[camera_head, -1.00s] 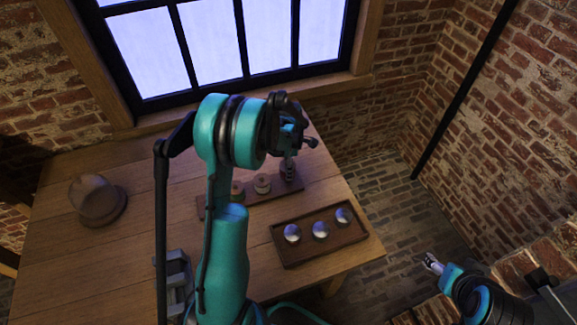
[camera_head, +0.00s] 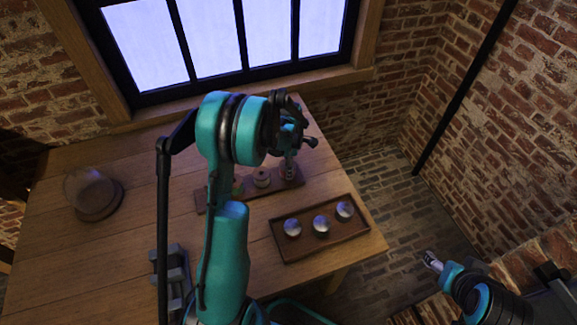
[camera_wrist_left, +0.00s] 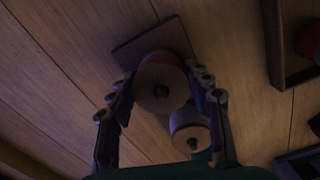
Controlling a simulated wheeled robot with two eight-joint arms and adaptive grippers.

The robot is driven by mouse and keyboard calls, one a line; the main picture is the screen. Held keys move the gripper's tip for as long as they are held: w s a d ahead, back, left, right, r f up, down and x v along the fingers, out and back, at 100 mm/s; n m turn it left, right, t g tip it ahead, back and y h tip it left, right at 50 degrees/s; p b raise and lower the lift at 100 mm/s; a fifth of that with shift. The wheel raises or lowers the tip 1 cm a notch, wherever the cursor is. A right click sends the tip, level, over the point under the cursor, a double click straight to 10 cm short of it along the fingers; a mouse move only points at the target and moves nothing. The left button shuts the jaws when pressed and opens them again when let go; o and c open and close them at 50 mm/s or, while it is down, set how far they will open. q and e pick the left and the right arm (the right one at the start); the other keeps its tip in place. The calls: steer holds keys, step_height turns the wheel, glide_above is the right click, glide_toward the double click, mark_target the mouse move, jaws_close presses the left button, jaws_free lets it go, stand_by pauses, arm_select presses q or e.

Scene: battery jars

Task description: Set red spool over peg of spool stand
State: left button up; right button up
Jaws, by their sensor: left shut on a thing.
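The red spool (camera_wrist_left: 160,82) has pale wooden end discs. It sits between the two fingers of my left gripper (camera_wrist_left: 162,97), which is shut on it. In the head view, my left gripper (camera_head: 289,172) is at the right end of the spool stand (camera_head: 209,200) and mostly hides the spool. A dark spot shows at the spool's centre; I cannot tell how far it sits on the peg. A tan spool (camera_head: 262,178) and a partly hidden green spool (camera_head: 238,187) stand on the same board. My right gripper (camera_head: 432,260) is empty, off the table; its fingers are too small to read.
A dark wooden tray (camera_head: 322,249) with several metal-topped jars lies in front of the stand. A glass dome on a round base (camera_head: 100,212) stands at the left. A grey object (camera_head: 176,280) is near the front. The table's right edge is close to the tray.

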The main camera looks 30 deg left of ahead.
arm_select(q)
steer(key=o, duration=1.3)
step_height(320, 180, up, 12)
steer(key=s+d+r+m+t, duration=0.2)
steer(key=s+d+r+m, duration=0.3)
steer(key=r+m, duration=0.15)
steer(key=shift+s+d+r+m+t, duration=0.1)
steer(key=shift+s+d+m+t, duration=0.75)
steer(key=shift+s+d+m, duration=1.35)
steer(key=shift+s+d+r+m+t, duration=0.1)
steer(key=shift+s+d+m+t, duration=0.95)
steer(key=shift+s+m, duration=2.2)
steer(key=shift+s+d+m+t, duration=0.7)
steer(key=shift+s+d+m, duration=1.05)
steer(key=shift+m, duration=1.95)
steer(key=shift+w+d, duration=0.1)
